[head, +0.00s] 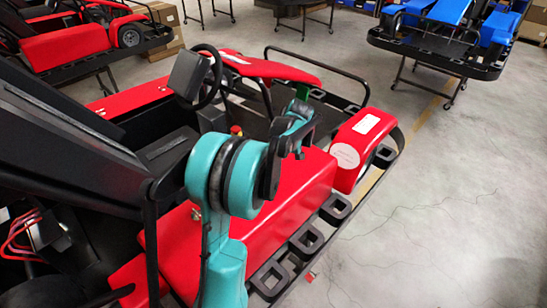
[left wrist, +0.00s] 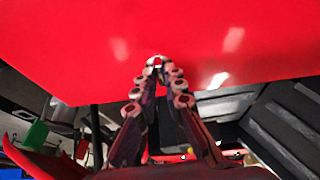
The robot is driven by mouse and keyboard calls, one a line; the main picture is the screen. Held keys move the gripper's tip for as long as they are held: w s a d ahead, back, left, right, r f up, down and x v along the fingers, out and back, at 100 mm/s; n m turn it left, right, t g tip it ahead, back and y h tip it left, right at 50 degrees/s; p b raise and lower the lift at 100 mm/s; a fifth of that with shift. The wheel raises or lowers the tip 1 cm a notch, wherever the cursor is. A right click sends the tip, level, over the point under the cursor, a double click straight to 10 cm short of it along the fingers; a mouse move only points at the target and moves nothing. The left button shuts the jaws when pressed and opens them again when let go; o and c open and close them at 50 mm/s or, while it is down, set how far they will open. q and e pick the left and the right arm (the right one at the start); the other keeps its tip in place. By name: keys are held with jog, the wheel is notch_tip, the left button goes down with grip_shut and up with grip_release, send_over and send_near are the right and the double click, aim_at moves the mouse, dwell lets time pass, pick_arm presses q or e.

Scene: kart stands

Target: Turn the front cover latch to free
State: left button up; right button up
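My left arm, teal and black, rises in the middle of the head view, and its dark gripper (head: 302,140) is over the red kart, small and partly hidden by the arm. In the left wrist view the two fingers of my left gripper (left wrist: 157,68) come close together at a red panel (left wrist: 230,35). A small silvery latch (left wrist: 157,60) shows between the fingertips, at the panel. They look shut on it. Its turn angle is too small to read. In the head view the latch at the gripper cannot be made out. My right gripper is in neither view.
The kart's red side cover (head: 290,205) and black bumper rail (head: 308,240) lie to the right of my arm. The steering wheel (head: 212,75) stands behind it. A blue kart (head: 450,12) is at the far right. Grey floor (head: 450,220) is clear at right.

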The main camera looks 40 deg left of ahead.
pick_arm(q)
jog(key=shift+o, duration=1.2)
jog(key=v, duration=1.2)
pick_arm(e)
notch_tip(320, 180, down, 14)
jog(key=b, duration=1.4)
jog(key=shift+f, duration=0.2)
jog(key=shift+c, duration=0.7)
pick_arm(q)
jog(key=s+d+f+m+t+h, duration=0.4)
jog(key=s+d+f+m+t, duration=0.2)
jog(key=s+d+f+m, duration=1.1)
jog(key=s+d+f, duration=0.2)
jog(key=d+f, duration=0.2)
jog(key=d, duration=0.2)
jog(key=shift+s+t+h, duration=0.25)
jog(key=shift+t+h, duration=0.05)
jog(key=shift+t, duration=0.1)
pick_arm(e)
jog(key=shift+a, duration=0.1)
